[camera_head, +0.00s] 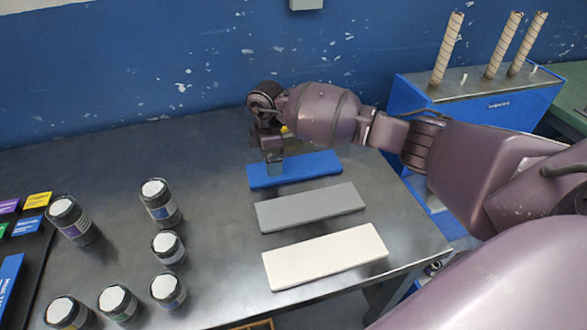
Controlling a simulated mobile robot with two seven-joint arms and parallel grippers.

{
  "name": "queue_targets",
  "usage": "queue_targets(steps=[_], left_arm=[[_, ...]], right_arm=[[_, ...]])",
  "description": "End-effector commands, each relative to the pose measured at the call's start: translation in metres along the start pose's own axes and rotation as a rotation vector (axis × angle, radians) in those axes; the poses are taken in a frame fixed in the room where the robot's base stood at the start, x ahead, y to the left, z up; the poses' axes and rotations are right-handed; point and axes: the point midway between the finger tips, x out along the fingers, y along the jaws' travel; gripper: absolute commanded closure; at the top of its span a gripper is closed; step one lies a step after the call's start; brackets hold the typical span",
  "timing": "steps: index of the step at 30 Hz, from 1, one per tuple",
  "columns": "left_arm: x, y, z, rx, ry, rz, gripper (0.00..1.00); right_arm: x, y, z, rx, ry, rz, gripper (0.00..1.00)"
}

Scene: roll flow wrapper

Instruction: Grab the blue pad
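The blue pad (313,166) lies flat on the dark metal table, the farthest of three pads in a column. My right arm reaches in from the right, and its gripper (274,163) points down at the left part of the blue pad. The fingertips are at or just above the pad's surface; I cannot tell whether they touch it. The fingers are small and partly hidden by the wrist, so their opening does not show clearly. My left gripper is not in view.
A grey pad (310,206) and a white pad (326,256) lie nearer on the table (215,205). Several white-topped jars (160,203) stand at left. A blue stand (480,100) with upright rolls is beyond the table's right edge. A blue wall (150,60) rises behind.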

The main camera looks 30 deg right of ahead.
Motion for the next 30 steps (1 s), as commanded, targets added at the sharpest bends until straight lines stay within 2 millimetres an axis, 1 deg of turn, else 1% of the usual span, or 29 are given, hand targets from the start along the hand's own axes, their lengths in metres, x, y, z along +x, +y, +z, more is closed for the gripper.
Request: queue_targets(steps=[7, 10, 13, 19, 20, 24, 26, 30], left_arm=[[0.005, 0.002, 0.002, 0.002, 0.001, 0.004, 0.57], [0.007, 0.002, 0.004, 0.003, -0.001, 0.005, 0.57], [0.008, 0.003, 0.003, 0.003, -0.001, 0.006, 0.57], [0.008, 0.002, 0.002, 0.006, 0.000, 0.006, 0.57], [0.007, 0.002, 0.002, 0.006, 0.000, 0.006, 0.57], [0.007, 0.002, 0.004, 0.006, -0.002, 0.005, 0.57], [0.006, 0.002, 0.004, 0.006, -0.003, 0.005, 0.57], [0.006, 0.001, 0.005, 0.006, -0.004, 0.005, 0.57]], right_arm=[[0.032, 0.001, 0.007, 0.001, -0.001, -0.006, 0.00], [0.045, 0.002, 0.007, 0.000, -0.002, -0.005, 0.00], [0.050, 0.002, 0.007, 0.000, -0.001, -0.002, 0.00], [0.048, 0.002, 0.007, 0.000, 0.000, 0.001, 0.00], [0.048, 0.002, 0.007, 0.000, 0.000, 0.001, 0.03], [0.048, 0.002, 0.007, 0.000, 0.000, 0.000, 0.24], [0.048, 0.002, 0.007, 0.000, 0.000, 0.000, 0.33], [0.048, 0.002, 0.007, 0.000, 0.000, 0.000, 0.33]])
